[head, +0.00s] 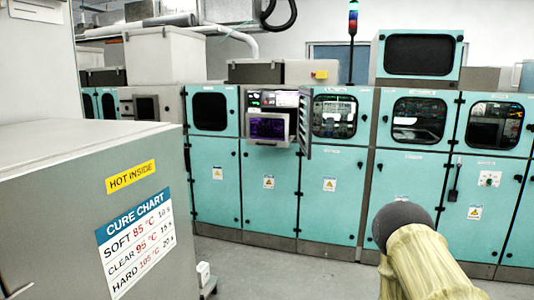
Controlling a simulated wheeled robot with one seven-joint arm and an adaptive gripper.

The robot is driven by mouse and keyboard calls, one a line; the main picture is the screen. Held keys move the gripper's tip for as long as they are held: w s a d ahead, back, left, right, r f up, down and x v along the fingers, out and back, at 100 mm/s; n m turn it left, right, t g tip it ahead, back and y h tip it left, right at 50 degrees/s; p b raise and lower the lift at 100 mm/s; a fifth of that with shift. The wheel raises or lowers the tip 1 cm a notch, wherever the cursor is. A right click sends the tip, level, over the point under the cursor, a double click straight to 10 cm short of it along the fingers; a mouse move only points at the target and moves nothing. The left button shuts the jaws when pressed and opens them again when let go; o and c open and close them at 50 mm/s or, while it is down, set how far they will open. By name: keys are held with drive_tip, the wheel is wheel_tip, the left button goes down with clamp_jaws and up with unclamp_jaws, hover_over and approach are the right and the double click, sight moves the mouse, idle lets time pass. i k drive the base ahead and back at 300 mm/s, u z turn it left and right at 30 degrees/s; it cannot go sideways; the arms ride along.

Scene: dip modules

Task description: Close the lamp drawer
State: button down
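What looks like the lamp drawer (268,127) is a grey-framed box with a dark purple front. It sits in an opening of a teal cabinet in the middle of the head view. It appears to stick out from the cabinet face, but how far is hard to tell. Part of my own arm, in a yellow-green sleeve with a dark rounded end, shows at the bottom right, well apart from the drawer. My gripper cannot be made out.
A narrow panel, apparently an open door (305,124), stands out just right of the drawer. A control panel with lit buttons (272,99) is above it. A large grey cabinet (60,200) with a cure chart blocks the left foreground. Grey floor (270,275) between is clear.

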sight(280, 139)
drive_tip(key=z, duration=0.2)
drive_tip(key=i, duration=1.35)
drive_tip(key=u, duration=0.6)
drive_tip(key=i, duration=1.5)
drive_tip(key=u, duration=0.8)
